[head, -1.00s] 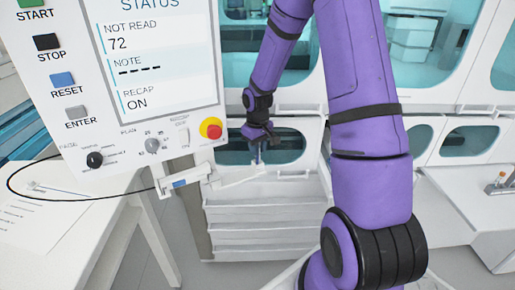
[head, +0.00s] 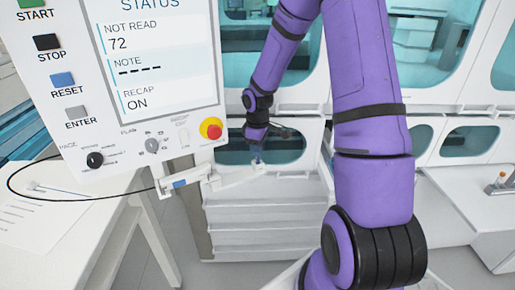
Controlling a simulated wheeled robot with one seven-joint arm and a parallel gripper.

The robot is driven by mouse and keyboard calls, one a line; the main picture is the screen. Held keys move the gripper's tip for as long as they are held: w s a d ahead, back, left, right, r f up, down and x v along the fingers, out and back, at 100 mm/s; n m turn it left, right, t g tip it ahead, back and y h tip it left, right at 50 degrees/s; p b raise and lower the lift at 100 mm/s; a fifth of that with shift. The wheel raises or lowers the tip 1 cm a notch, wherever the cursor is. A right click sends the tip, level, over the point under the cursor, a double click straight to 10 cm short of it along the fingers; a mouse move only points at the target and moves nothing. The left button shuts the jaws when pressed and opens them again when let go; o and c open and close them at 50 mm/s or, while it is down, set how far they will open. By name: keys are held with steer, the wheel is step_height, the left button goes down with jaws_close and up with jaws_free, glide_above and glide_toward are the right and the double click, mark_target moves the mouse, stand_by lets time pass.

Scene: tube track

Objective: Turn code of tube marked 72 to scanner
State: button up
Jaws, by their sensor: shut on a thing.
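My gripper (head: 257,151) is small and far off, at the right end of a white track (head: 232,179). It points down and is shut on a tube (head: 257,161), of which only a small bluish-grey bit shows. The tube's number and code are too small to read, and I cannot tell whether its foot is in the track. A white unit with a blue part (head: 180,183), perhaps the scanner, is at the track's left end. The panel screen (head: 158,50) reads STATUS, NOT READ 72, NOTE with dashes, RECAP ON.
The control panel (head: 80,140) with START, STOP, RESET and ENTER buttons and a red stop knob (head: 211,128) fills the left. A white table (head: 95,205) with a paper and cable is below it.

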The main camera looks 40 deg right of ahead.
steer(key=shift+n, duration=1.6)
steer(key=shift+n, duration=0.7)
steer(key=shift+f, duration=0.2)
steer(key=o, duration=0.8)
